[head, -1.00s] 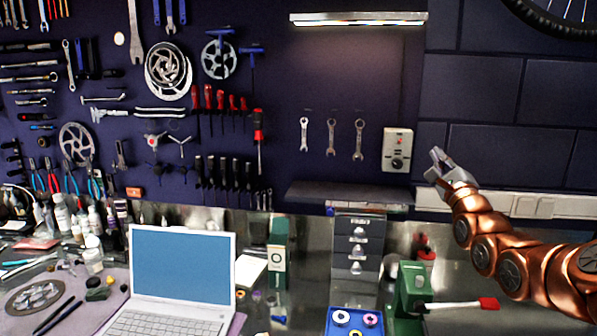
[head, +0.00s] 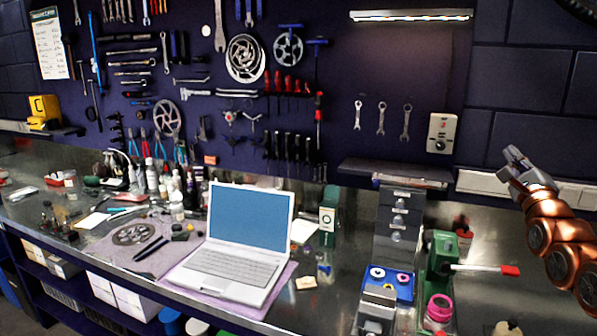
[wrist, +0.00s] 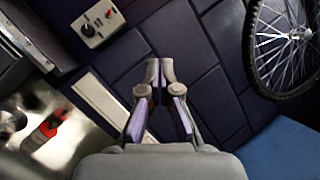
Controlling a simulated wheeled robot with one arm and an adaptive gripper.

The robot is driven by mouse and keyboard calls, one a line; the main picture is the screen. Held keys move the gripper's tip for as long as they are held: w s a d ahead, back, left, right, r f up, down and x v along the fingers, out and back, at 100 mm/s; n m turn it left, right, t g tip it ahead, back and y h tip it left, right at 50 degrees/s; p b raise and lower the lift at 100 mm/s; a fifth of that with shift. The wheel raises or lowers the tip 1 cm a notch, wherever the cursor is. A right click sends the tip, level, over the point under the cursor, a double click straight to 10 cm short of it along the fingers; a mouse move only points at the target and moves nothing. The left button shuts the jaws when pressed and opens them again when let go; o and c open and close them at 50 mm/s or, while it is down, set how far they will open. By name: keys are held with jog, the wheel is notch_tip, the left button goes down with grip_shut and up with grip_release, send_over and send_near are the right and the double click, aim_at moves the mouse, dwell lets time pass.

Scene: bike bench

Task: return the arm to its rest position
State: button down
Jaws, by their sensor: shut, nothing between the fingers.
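My copper-coloured arm reaches in from the right edge of the head view, bent upward. My gripper (head: 514,160) is at its upper end, in front of the dark wall and above the right part of the bench. In the wrist view my gripper (wrist: 160,72) has its fingertips together with nothing between them. It touches nothing that I can see.
The bench holds a laptop (head: 238,248), a blue tray (head: 401,288) and a green tool (head: 441,252) with a red-tipped handle below my arm. A wall switch box (head: 441,132) is left of my gripper. A bicycle wheel (wrist: 294,45) shows right in the wrist view.

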jog(key=w+a+f+n+g+y, duration=0.3)
jog(key=a+f+n+g, duration=0.3)
jog(key=a+f, duration=0.5)
jog(key=s+a+f+n+g+y, duration=0.1)
jog(key=s+a+f+n+g, duration=0.55)
jog(key=a+f+n, duration=0.35)
jog(key=s+a+f+n+g, duration=0.3)
jog(key=s+a+g, duration=0.1)
jog(key=s, duration=0.8)
jog(key=s+a+f+n+g, duration=0.3)
jog(key=s+a+f, duration=0.1)
jog(key=s, duration=0.8)
jog(key=s+a+f+n+g, duration=0.3)
jog(key=s+a+n+g, duration=0.1)
jog(key=s, duration=0.8)
jog(key=shift+a+f+g+y, duration=0.25)
jog(key=shift+a+g+y, duration=0.05)
jog(key=shift+g+y, duration=0.1)
jog(key=c, duration=1.9)
grip_release()
